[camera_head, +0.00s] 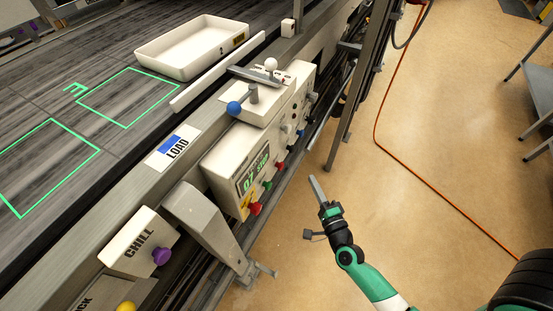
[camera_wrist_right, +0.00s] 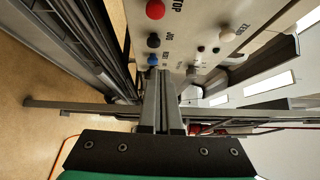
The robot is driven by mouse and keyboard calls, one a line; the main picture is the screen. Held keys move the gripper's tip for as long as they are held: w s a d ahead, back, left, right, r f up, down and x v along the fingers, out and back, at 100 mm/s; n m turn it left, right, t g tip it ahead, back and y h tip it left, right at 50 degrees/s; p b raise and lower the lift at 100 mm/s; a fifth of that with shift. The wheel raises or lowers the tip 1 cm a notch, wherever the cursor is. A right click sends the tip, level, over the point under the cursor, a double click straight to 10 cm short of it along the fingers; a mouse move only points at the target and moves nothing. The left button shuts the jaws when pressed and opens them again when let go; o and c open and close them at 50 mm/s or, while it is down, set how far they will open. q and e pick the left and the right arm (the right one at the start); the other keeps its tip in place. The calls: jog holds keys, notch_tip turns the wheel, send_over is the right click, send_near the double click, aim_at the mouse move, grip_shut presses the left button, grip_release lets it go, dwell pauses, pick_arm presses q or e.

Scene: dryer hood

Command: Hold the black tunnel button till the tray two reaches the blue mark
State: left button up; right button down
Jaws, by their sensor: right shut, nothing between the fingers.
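A white tray (camera_head: 165,62) with a small dark tag lies on the dark conveyor at the top; I cannot read its number. A blue mark (camera_head: 172,143) is on the LOAD plate at the rail, nearer than the tray. The right wrist view shows a black button (camera_wrist_right: 153,40) beside the JOG lettering, between a red button and a blue one. I cannot read which buttons say tunnel. My right gripper (camera_head: 316,185) is shut and empty over the floor, right of the control box and apart from it. My left gripper is out of view.
The control box (camera_head: 228,160) carries a display and several coloured buttons. A blue-knobbed lever (camera_head: 235,107) stands above it. The CHILL box (camera_head: 135,240) with a purple knob is nearer. A grey leg (camera_head: 347,120) stands beyond my gripper.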

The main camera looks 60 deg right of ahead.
jog(key=s+d+f, duration=0.1)
jog(key=s+d, duration=0.1)
jog(key=s, duration=0.1)
jog(key=b, duration=0.1)
send_near(292, 149)
jog(key=s+d+x, duration=0.1)
jog(key=x, duration=0.6)
jog(key=shift+d+f+g+h, duration=0.1)
jog(key=shift+f+g+h, duration=0.2)
jog(key=shift+f+g, duration=0.15)
jog(key=shift+d, duration=0.1)
